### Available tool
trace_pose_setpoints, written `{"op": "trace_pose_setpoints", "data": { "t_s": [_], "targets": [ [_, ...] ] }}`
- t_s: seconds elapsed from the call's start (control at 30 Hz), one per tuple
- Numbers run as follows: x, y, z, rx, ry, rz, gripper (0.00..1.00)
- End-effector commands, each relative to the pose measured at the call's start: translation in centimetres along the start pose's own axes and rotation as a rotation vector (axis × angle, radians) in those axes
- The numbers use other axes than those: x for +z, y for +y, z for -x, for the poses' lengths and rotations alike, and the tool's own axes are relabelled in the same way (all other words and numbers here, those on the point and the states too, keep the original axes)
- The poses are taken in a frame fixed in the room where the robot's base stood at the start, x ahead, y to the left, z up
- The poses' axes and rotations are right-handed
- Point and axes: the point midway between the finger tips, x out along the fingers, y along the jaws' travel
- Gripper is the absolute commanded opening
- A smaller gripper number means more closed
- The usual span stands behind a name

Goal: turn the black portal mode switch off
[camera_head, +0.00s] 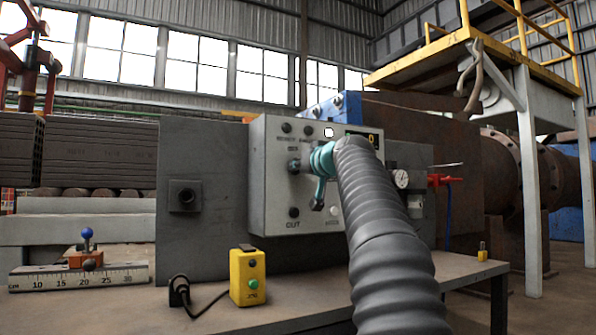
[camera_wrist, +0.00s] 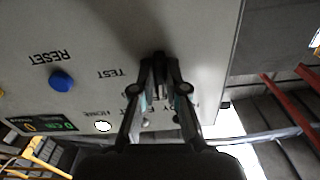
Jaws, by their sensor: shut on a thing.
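A grey control panel (camera_head: 270,185) with knobs and labels faces me in the head view. It also fills the upper left of the wrist view (camera_wrist: 60,30), upside down. My gripper (camera_head: 317,202) is at the panel's face. In the wrist view its fingertips (camera_wrist: 160,72) close around a small dark part, seemingly the black switch (camera_wrist: 158,63), beside the TEST label. The fingers hide most of that switch, so its setting cannot be read. Its own label is not readable. In the head view my arm covers the panel's right part.
A blue button (camera_wrist: 61,81) sits by RESET. More dark knobs (camera_head: 294,213) are on the panel. A gauge (camera_head: 401,179) and red-handled valve (camera_head: 440,180) stand to the right.

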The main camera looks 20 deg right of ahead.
Motion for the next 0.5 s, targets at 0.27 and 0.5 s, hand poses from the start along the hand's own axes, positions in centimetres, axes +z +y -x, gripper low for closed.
{"op": "trace_pose_setpoints", "data": {
  "t_s": [0.27, 0.5],
  "targets": [
    [0.06, 0.04, -0.01, 0.000, -0.001, 0.091, 0.00],
    [0.04, 0.04, -0.01, 0.000, -0.002, 0.111, 0.00]
  ]
}}
